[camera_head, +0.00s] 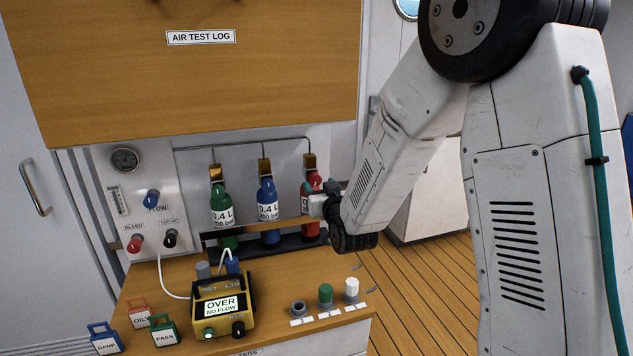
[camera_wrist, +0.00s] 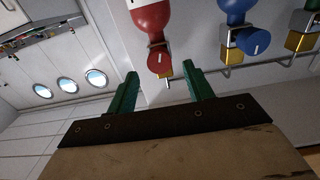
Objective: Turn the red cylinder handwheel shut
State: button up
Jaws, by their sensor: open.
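The red cylinder (camera_head: 311,228) stands at the right end of a row of three bottles on the back panel. It also shows in the wrist view (camera_wrist: 151,18), which looks inverted. Its red handwheel (camera_wrist: 160,61) is just beyond my fingertips, roughly centred between them in the picture. My gripper (camera_wrist: 161,72) has two green fingers spread apart, with nothing held. I cannot tell whether either finger touches the handwheel. In the head view my wrist covers part of the red cylinder and its valve.
A blue cylinder (camera_head: 267,200) and a green cylinder (camera_head: 221,207) stand to the left. A rail crosses in front of the bottles. On the bench are a yellow meter (camera_head: 222,306) reading "OVER NO FLOW", a green-capped piece (camera_head: 326,294), and several tags. Floor to the right is clear.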

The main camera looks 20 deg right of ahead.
aim_at(316, 180)
jog(key=shift+w, duration=2)
jog(key=c, duration=1)
jog(key=shift+m, duration=0.3)
